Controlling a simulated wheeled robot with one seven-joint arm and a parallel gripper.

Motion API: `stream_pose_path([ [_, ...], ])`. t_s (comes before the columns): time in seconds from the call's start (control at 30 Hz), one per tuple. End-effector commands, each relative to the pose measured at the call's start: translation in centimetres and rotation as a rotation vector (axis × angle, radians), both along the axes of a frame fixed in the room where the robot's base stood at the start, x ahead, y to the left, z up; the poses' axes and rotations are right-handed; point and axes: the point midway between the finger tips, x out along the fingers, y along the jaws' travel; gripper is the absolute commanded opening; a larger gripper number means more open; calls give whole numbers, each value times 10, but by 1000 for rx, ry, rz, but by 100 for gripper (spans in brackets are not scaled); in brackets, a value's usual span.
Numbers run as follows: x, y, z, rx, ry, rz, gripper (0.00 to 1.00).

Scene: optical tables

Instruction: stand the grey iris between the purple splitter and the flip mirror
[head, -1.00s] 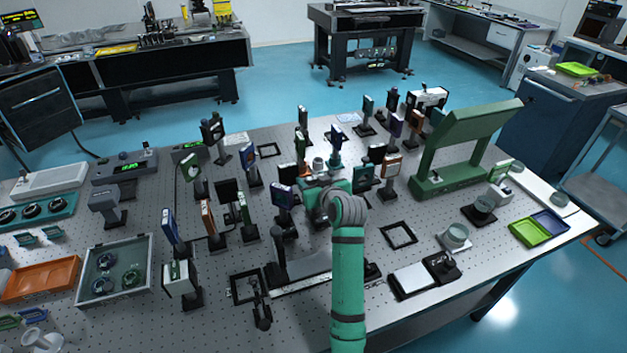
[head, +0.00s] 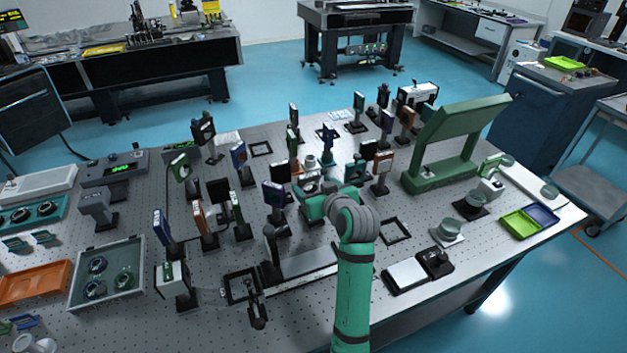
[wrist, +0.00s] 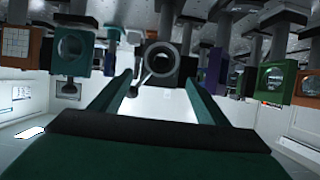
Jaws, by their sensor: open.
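In the wrist view, which looks upside down, a dark grey ring with a thin lever, which looks like the grey iris (wrist: 160,62), shows beyond and between the fingertips. My gripper (wrist: 158,88) is open with its teal fingers apart and nothing held between them. A purple-sided plate, likely the purple splitter (wrist: 216,68), is to the right of the ring. In the head view a purplish upright plate (head: 275,194) stands left of my gripper (head: 315,200), which is partly hidden by my arm. I cannot tell which mount is the flip mirror.
Many upright optic mounts crowd round my gripper, including an orange-framed one (head: 384,161) to the right. A large green frame (head: 424,172) stands farther right. A black square outline (head: 396,231) lies on the table with bare tabletop around it. A grey tray (head: 107,302) is at left.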

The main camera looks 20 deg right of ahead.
Motion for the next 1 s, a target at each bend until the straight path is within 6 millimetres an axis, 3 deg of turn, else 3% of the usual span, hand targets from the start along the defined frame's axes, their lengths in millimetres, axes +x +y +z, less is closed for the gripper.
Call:
stream_pose_path([
  [0.1, -19, -5, 7, -1, -1, -7, 68],
  [0.3, -36, -12, 14, 0, 0, -16, 68],
  [1.0, -39, -13, 15, 0, 0, -16, 68],
])
